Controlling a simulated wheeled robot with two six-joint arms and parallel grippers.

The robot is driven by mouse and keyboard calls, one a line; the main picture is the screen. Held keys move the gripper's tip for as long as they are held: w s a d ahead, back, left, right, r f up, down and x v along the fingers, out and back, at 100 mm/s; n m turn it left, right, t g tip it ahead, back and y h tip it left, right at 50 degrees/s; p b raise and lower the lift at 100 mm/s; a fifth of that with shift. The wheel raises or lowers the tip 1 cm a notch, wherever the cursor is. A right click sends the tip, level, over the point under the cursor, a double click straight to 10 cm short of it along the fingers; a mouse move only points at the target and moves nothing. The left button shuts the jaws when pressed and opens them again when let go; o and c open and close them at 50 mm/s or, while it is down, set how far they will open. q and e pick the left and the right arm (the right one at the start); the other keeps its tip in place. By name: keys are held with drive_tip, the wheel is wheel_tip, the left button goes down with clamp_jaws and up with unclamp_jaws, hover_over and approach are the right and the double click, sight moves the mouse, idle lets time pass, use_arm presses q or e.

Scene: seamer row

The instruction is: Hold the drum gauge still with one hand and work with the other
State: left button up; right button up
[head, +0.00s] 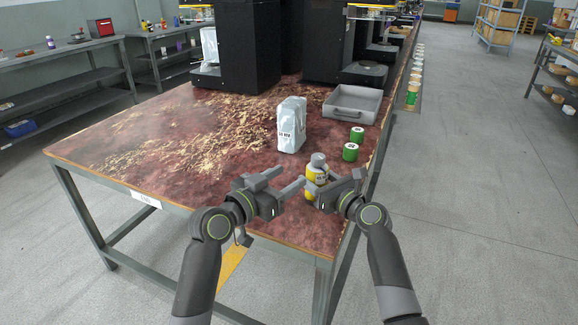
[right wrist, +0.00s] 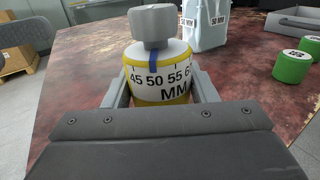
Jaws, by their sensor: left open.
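The drum gauge (head: 317,172) stands upright near the front right edge of the table, with a yellow base, a white scale band and a grey knob on top. In the right wrist view the gauge (right wrist: 160,72) shows 45, 50, 55 and MM, with a blue mark near 50. My right gripper (head: 322,191) has its fingers on both sides of the yellow base and appears closed on it; its lower part is hidden. My left gripper (head: 290,180) is open and empty, just left of the gauge, its fingers pointing toward it.
A grey-white pouch (head: 291,125) stands behind the gauge. Two green cans (head: 351,152) are to the right, near the table's edge. A grey metal tray (head: 352,104) lies farther back. Black machines (head: 235,45) stand at the back. The left of the red worn tabletop (head: 110,150) is clear.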

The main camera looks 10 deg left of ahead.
drive_tip(key=o, duration=0.5)
